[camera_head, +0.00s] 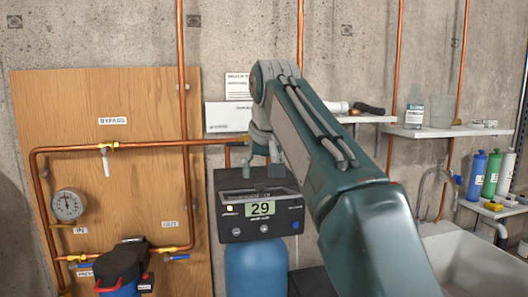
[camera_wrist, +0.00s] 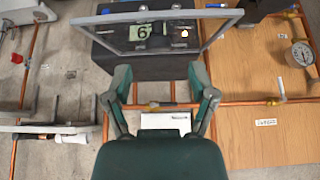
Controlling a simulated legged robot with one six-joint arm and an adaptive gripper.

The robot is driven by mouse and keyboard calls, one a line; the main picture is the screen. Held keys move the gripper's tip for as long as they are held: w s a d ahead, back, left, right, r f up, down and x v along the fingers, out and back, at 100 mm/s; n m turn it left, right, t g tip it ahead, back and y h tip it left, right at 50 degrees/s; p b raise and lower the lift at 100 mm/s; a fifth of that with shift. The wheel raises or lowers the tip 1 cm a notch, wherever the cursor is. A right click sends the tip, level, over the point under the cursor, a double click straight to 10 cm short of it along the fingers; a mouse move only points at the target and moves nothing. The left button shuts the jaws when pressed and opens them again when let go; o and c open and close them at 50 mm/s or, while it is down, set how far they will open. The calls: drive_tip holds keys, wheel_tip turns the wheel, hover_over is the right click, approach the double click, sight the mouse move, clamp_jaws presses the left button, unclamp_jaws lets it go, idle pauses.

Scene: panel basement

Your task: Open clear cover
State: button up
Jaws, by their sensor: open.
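The dark control unit (camera_head: 227,228) with a lit display reading 29 sits on top of a blue tank. The clear cover (camera_wrist: 98,36) is a transparent sheet with a pale grey rim, in front of the unit's display in the wrist view, which is upside down. The cover looks tilted out from the unit's face; its exact angle is hard to tell. My gripper (camera_wrist: 160,80) is open and empty, its two fingers spread just short of the cover's near edge. In the head view my gripper (camera_head: 264,168) is above the unit's top, partly hidden by my arm.
Copper pipes (camera_head: 182,90) run over the wooden board (camera_head: 85,100) at left, with a gauge (camera_head: 68,206). A shelf (camera_head: 425,132) and a sink (camera_head: 470,262) are at right.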

drive_tip(key=v, duration=0.6)
drive_tip(key=shift+s+r, duration=0.2)
drive_tip(key=shift+r, duration=0.05)
drive_tip(key=shift+a, duration=0.1)
